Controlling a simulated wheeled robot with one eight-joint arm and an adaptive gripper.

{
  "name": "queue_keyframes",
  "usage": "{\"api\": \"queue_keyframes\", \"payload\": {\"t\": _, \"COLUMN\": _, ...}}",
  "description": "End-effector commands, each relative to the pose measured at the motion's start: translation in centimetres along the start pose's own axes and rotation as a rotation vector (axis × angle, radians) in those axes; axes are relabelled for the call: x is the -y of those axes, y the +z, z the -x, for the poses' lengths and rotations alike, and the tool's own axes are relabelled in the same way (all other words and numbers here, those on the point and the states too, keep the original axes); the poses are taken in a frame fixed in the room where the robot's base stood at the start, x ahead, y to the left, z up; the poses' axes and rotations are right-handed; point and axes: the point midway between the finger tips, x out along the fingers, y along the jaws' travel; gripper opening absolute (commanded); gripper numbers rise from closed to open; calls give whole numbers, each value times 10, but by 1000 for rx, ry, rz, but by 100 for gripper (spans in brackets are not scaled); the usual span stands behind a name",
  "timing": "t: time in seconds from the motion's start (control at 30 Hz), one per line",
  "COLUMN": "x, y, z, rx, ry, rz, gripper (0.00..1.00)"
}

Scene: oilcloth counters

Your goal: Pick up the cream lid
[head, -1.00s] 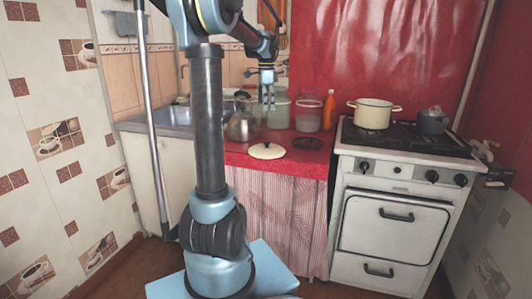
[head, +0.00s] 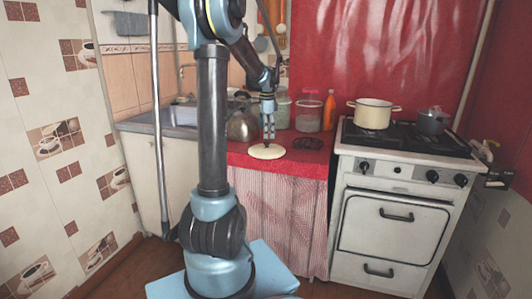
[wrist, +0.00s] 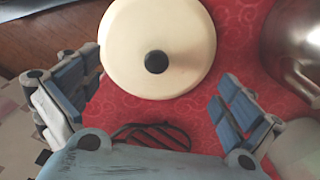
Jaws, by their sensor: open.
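The cream lid (head: 266,152) lies on the red counter in the head view, near its front edge. It is round and flat with a small black knob in the middle. In the wrist view the lid (wrist: 180,30) fills the top centre, with its knob just above the line between the fingers. My gripper (head: 269,136) points down over the lid. In the wrist view my gripper (wrist: 160,105) is open, with one finger pad at each side and nothing between them. Whether the fingertips touch the lid cannot be told.
A dark trivet (head: 308,143) lies right of the lid. A metal kettle (head: 242,124) stands behind left, and glass jars (head: 308,112) and an orange bottle (head: 329,110) stand behind. The stove (head: 395,205) at right bears a cream pot (head: 373,114) and a grey pot (head: 432,121).

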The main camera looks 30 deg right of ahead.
Motion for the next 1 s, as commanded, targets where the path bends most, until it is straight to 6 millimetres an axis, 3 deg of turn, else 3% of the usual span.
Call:
{"api": "queue_keyframes", "payload": {"t": 0.4, "x": -3, "y": 0, "z": -46, "rx": 0, "ry": 0, "rz": 0, "gripper": 100}}
{"api": "queue_keyframes", "payload": {"t": 0.7, "x": -3, "y": 0, "z": -51, "rx": 0, "ry": 0, "rz": 0, "gripper": 100}}
{"api": "queue_keyframes", "payload": {"t": 0.77, "x": -3, "y": 0, "z": -51, "rx": 0, "ry": 0, "rz": 0, "gripper": 91}}
{"api": "queue_keyframes", "payload": {"t": 1.0, "x": -3, "y": 0, "z": -50, "rx": 0, "ry": 0, "rz": 0, "gripper": 36}}
